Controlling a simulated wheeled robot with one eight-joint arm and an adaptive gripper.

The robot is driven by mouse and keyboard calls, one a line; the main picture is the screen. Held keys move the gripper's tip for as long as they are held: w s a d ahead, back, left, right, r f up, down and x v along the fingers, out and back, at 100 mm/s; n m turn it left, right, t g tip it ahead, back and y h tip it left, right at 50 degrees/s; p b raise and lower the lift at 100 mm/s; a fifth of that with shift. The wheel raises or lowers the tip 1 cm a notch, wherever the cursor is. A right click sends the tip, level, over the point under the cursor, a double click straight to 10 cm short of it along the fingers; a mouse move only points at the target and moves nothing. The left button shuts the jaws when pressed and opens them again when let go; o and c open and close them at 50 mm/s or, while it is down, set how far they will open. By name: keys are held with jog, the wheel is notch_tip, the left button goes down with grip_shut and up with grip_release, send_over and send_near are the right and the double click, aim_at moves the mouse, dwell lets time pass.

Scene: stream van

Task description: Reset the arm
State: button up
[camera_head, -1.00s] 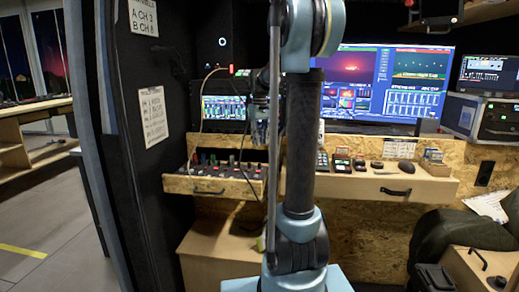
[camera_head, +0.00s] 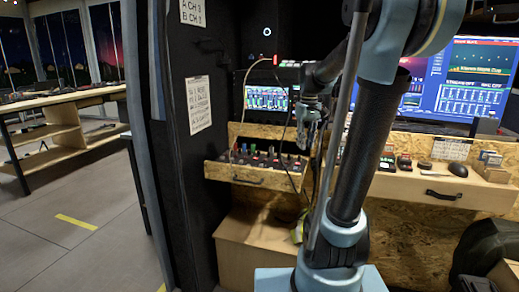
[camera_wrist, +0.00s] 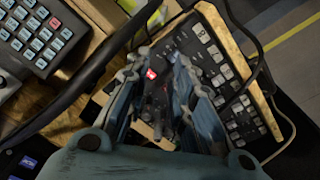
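My gripper (camera_head: 308,128) hangs from my bent arm in the head view, above the left desk with the control panel (camera_head: 262,160). In the wrist view my gripper (camera_wrist: 160,85) has its two blue-grey fingers spread apart with a gap between them. I see nothing held in the gap, only dark panel parts and a small red light beyond. The keyed panel (camera_wrist: 235,100) lies beyond and to the right of the fingers. My arm hides part of the monitor and the desk in the head view.
A small screen (camera_head: 266,98) stands behind the left desk. A large monitor (camera_head: 470,75) and the right desk drawer (camera_head: 440,190) are at right. A dark wall panel (camera_head: 185,150) stands at left. A black cable (camera_wrist: 90,65) crosses the wrist view. Grey floor (camera_head: 85,230) is clear at far left.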

jog(key=s+f+m, duration=0.1)
jog(key=s+f, duration=0.7)
jog(key=s, duration=0.4)
jog(key=s+f+m+t, duration=0.1)
jog(key=s+f+m, duration=0.1)
jog(key=s+f, duration=0.7)
jog(key=s, duration=0.2)
jog(key=shift+s+t, duration=0.3)
jog(key=shift+s, duration=0.05)
jog(key=shift+w+f, duration=0.15)
jog(key=shift+w, duration=0.3)
dwell(0.3)
